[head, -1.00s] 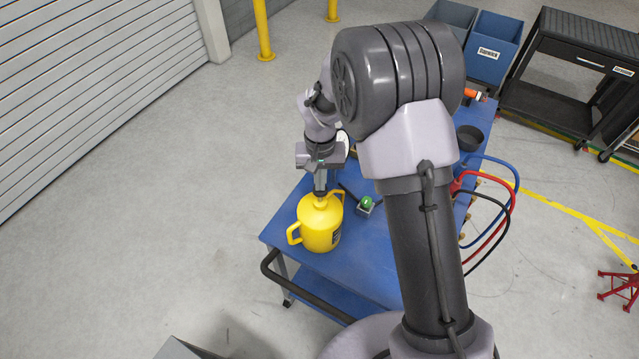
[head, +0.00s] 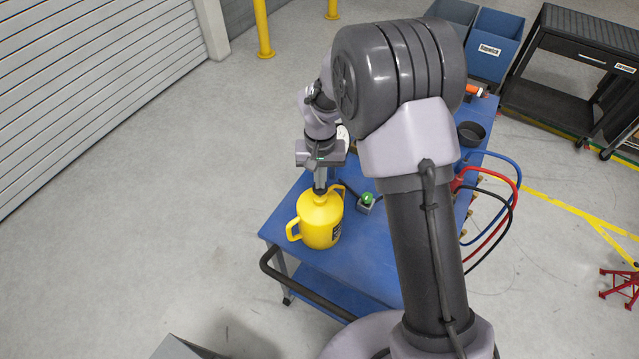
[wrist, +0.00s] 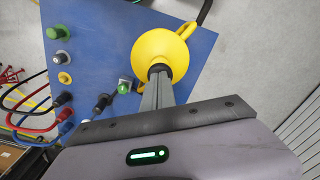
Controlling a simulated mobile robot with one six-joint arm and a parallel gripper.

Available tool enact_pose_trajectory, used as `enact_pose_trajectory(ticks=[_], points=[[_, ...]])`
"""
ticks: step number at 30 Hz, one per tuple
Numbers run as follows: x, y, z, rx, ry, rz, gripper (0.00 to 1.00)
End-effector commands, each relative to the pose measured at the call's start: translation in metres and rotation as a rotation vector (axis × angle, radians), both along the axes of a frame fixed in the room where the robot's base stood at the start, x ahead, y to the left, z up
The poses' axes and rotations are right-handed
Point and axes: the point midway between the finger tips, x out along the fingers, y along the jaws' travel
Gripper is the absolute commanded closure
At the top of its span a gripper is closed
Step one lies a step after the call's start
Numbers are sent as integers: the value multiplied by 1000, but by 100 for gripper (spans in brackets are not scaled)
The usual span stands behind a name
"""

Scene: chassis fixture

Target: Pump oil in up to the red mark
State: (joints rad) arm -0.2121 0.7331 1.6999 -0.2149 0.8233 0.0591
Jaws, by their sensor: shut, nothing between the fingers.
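A yellow oil can (head: 320,227) with side handles stands upright near the front left of the blue cart top. It also shows in the wrist view (wrist: 160,50), from above. My gripper (head: 320,190) points down at the top middle of the can, its fingers together and empty. In the wrist view the dark fingertips (wrist: 159,71) overlap the can's top; I cannot tell whether they press on a pump knob there. No red mark or oil level shows in either view.
The blue cart (head: 370,250) also carries a small grey box with a green button (head: 367,198), a dark round bowl (head: 470,133) and red, blue and black hoses (head: 518,185) at its right edge. Several coloured knobs line that side. Blue bins (head: 492,45) stand behind.

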Motion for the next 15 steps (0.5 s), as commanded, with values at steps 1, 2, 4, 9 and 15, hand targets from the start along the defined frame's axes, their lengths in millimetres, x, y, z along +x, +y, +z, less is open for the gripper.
enact_pose_trajectory(ticks=[1, 2, 4, 9, 15], points=[[0, 0, -6, 0, 1, 0, 100], [0, 0, -8, 0, 1, 0, 100], [0, 0, -12, 0, 1, 0, 100], [-1, 0, -3, 0, 1, 0, 100], [0, 0, 28, 0, 1, 0, 100]])
